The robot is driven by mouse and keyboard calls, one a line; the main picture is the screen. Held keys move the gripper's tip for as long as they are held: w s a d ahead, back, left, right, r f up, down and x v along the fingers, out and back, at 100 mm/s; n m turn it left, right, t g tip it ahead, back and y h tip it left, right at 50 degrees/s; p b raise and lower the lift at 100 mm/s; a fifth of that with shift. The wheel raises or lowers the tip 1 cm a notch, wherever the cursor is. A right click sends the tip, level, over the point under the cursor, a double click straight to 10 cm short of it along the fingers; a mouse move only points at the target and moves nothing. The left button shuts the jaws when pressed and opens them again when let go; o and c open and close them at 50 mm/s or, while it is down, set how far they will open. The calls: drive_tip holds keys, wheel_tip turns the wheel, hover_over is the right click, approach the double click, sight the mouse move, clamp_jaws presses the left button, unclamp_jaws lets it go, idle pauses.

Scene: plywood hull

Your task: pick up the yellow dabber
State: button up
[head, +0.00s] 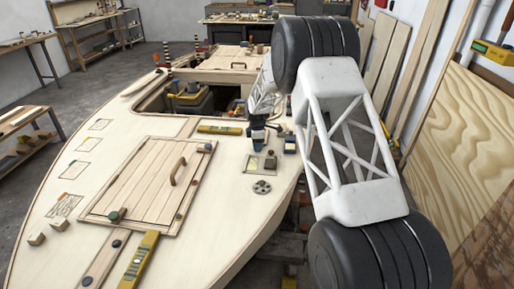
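I cannot clearly pick out a yellow dabber in the head view; anything that small is too unclear to name. My gripper (258,146) hangs at the end of my white lattice arm, over the right side of the pale plywood deck (225,185). It is small and dark here, and its fingers cannot be made out, so I cannot tell whether it is open or holds anything. Just below it is a small panel with pale and yellowish squares (252,166). A small blue-and-wood block (290,145) lies to its right.
A plank hatch (140,185) with a curved handle (177,171) lies left of the gripper. A yellow bar (220,129) lies beyond it, and a yellow level (139,260) lies in front. An open well (216,94) is at the back. Two wooden blocks (47,232) sit front left.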

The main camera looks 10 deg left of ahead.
drive_tip(key=c, duration=0.6)
drive_tip(key=shift+r, duration=0.75)
wheel_tip(320, 180, up, 2)
drive_tip(key=shift+r, duration=0.1)
drive_tip(key=s+d, duration=0.1)
drive_tip(key=s, duration=0.4)
drive_tip(key=s+d+r, duration=0.1)
drive_tip(key=s+d, duration=0.1)
drive_tip(key=s, duration=0.3)
drive_tip(key=s+d, duration=0.2)
drive_tip(key=s, duration=0.3)
drive_tip(key=shift+s+r, duration=0.1)
drive_tip(key=shift+r, duration=0.05)
